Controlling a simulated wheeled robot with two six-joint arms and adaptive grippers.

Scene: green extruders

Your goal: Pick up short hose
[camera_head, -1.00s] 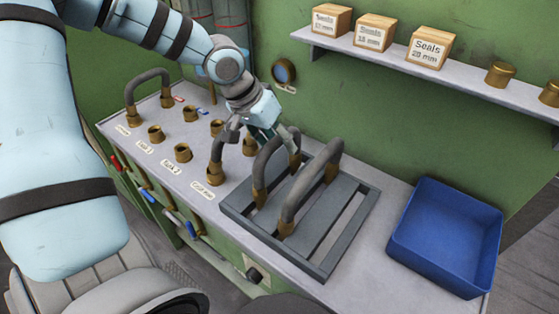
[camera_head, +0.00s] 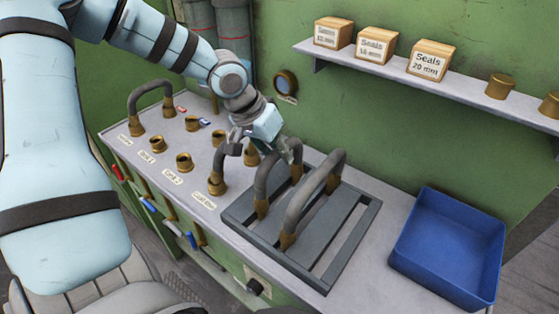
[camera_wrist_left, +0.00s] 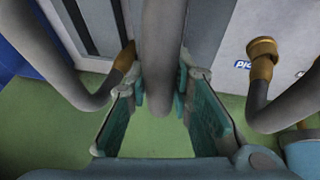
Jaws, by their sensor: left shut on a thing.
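The short hose (camera_head: 266,178) is a grey arch with brass ends, standing on the slatted grey rack (camera_head: 345,263). A longer grey hose (camera_head: 308,197) arches beside it on the right. My left gripper (camera_head: 288,150) comes down from behind and is shut on the short hose near its top. In the left wrist view the short hose (camera_wrist_left: 161,50) runs between the two teal-padded fingers (camera_wrist_left: 160,108). The gripper hides part of the hose. My right gripper is not in view.
Brass ports (camera_head: 184,162) and two other hoses, one arched (camera_head: 150,92) and one near the gripper (camera_head: 221,160), stand left of the rack. A blue bin (camera_head: 447,245) sits at the right. A shelf (camera_head: 400,72) with seal boxes (camera_head: 429,62) hangs behind.

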